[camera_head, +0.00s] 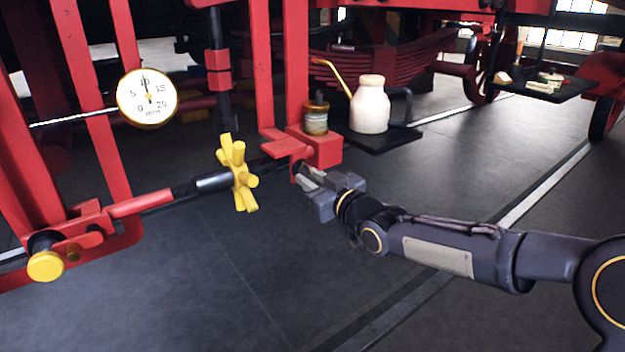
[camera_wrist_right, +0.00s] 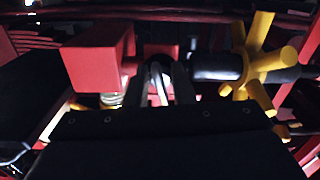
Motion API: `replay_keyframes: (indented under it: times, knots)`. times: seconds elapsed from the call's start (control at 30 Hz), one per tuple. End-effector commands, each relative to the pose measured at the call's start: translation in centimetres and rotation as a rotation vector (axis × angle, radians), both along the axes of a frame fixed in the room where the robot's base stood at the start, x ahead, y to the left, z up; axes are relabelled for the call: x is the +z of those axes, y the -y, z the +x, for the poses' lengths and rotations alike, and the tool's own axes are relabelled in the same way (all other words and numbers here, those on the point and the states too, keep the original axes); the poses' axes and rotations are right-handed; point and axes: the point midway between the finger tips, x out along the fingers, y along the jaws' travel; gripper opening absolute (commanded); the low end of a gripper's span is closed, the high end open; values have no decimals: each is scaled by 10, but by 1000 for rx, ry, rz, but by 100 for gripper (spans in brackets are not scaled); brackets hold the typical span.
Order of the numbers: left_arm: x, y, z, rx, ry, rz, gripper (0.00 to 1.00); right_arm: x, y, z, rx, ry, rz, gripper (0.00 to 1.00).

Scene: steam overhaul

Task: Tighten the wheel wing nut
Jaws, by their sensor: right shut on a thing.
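My right gripper (camera_head: 306,176) reaches in from the right, low beside the red bracket at the right end of the brake rod. Its jaws are shut on a small part there, which fits the wing nut but is mostly hidden by the fingers. In the right wrist view the two fingers (camera_wrist_right: 163,88) close together between a red block (camera_wrist_right: 97,62) and the black rod (camera_wrist_right: 218,67). The yellow spoked handwheel (camera_head: 238,174) sits on the rod to the left of my gripper, apart from it; it also shows in the wrist view (camera_wrist_right: 256,65). My left gripper is not in view.
A jar (camera_head: 316,118) stands on the red bracket block (camera_head: 322,150). Behind it a cream oil can (camera_head: 370,105) stands on a black tray (camera_head: 385,141). A round gauge (camera_head: 147,97) and red frame bars (camera_head: 84,95) are at left. The floor in front is clear.

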Motion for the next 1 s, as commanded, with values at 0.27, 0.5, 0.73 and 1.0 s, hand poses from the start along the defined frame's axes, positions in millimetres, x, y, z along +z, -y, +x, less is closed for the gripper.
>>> replay_keyframes:
  times: [0.27, 0.5, 0.73, 1.0]
  knots:
    - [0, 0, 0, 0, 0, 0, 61, 1, 0, 0, 0, 2, 1, 29]
    - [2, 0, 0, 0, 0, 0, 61, 2, 6, -7, -1, 1, 0, 29]
    - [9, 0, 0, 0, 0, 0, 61, 3, 30, -39, -3, 3, 0, 29]
    - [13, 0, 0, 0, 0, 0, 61, 1, 45, -62, 0, 2, 1, 29]
